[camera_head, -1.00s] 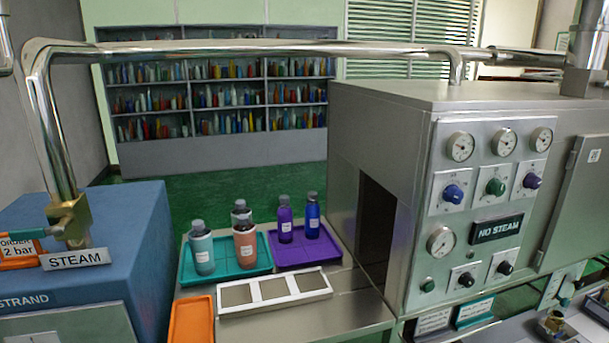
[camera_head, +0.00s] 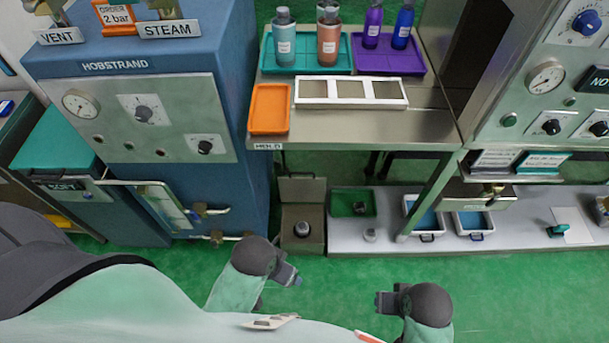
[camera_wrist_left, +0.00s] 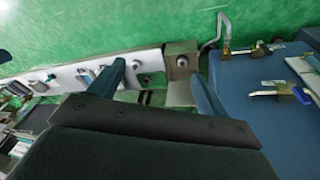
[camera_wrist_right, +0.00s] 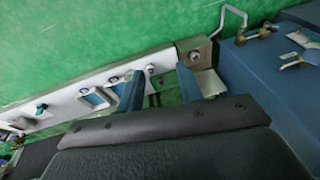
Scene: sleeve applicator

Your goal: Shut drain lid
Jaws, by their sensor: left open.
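The drain box (camera_head: 303,243) is a grey-brown box low at the end of the white bench, with a dark round part inside it. Its lid (camera_head: 302,190) stands raised at the back, so the box is open. The box (camera_wrist_left: 181,47) and lid (camera_wrist_left: 179,92) also show in the left wrist view, and the box (camera_wrist_right: 195,51) in the right wrist view. My left gripper (camera_head: 289,272) is nearer to me than the box, apart from it, open and empty. My right gripper (camera_head: 383,302) is farther right, open and empty, its fingers apart in the right wrist view (camera_wrist_right: 160,82).
The blue Hobstrand cabinet (camera_head: 145,115) stands left of the drain box, with a pipe and brass valves low down. The white bench (camera_head: 480,238) with blue trays (camera_head: 473,222) runs right. A steel table (camera_head: 370,128) overhangs behind. Green floor is clear in front.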

